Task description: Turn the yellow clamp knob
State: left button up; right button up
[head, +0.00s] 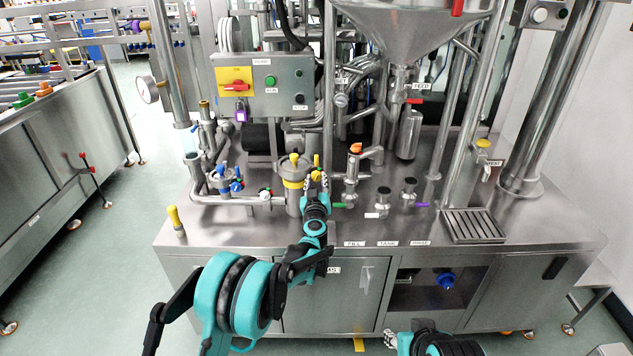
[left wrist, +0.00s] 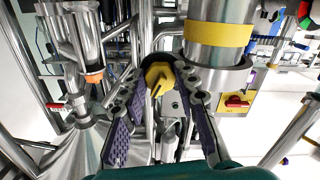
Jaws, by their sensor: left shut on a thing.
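The yellow clamp knob (left wrist: 158,78) is a small winged knob beside a steel canister (left wrist: 215,40) with a yellow band. In the head view the knob (head: 316,160) shows just right of the canister (head: 294,199). My left gripper (head: 316,181) reaches it from the front. In the left wrist view the two fingers of my left gripper (left wrist: 161,66) stand on either side of the knob and are shut on it. My right gripper (head: 390,339) shows only in part at the bottom edge of the head view; its jaw state cannot be made out.
Another yellow knob (head: 294,158) tops the canister. Blue valve handles (head: 225,174) are to its left. An orange-capped fitting (head: 355,150) stands to the right. A control box (head: 262,83) is behind. The steel bench top (head: 240,235) is mostly clear along the front.

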dwell(0.3)
pick_arm(q)
jog(key=o, duration=1.2)
jog(key=shift+c, duration=0.2)
jog(key=s, duration=0.8)
jog(key=s+r+m+h, duration=0.3)
jog(key=s+r, duration=0.2)
jog(key=r, duration=0.4)
jog(key=s+a+r+m+g+h, duration=0.2)
jog(key=s+r+g+h, duration=0.1)
jog(key=s, duration=0.7)
jog(key=s+a+f+g+y, duration=0.2)
jog(key=s+a+f, duration=0.3)
jog(key=s, duration=0.4)
jog(key=s+a+f+n+g+y, duration=0.1)
jog(key=s+a+f+g+y, duration=0.1)
jog(key=s+a+f, duration=0.3)
jog(key=s+a+f+n+g+y, duration=0.1)
jog(key=s+a+f+g, duration=0.3)
jog(key=s, duration=1)
jog(key=shift+a+f+y, duration=0.4)
jog(key=shift+a+y, duration=0.3)
jog(key=shift+a, duration=0.2)
